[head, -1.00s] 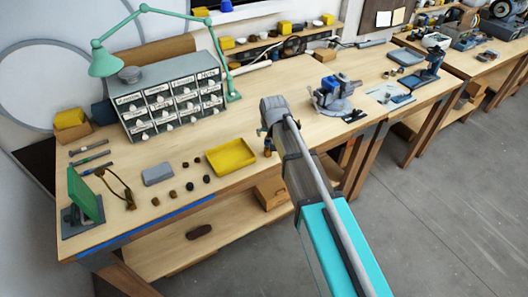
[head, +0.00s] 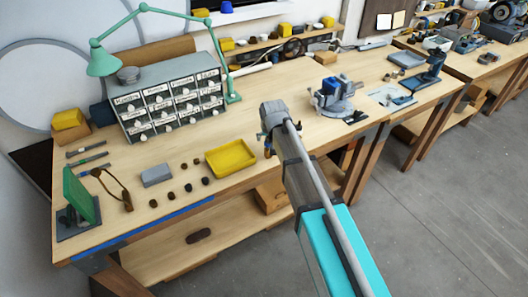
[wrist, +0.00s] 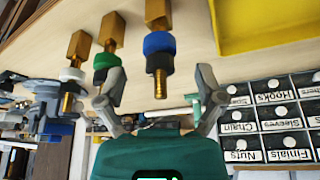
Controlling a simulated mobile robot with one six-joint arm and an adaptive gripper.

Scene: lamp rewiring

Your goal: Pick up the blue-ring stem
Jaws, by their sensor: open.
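The blue-ring stem (wrist: 158,43) shows in the wrist view as a brass piece with a blue ring, a dark collar and a threaded end. My gripper (wrist: 158,90) is open, with one finger to each side of this stem's threaded end in the picture. I cannot tell whether the end is between the fingers or just beyond them. A green-ring stem (wrist: 101,61) and a white-ring stem (wrist: 72,75) are to its left, close to the left finger. In the head view my gripper (head: 268,149) is at the bench's front edge and largely hides the stems.
A yellow tray (head: 231,158) is left of my gripper on the bench, with small dark parts and a grey box (head: 156,176) further left. A labelled drawer cabinet (head: 170,100) stands behind. A blue-and-grey vise (head: 333,97) is to the right.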

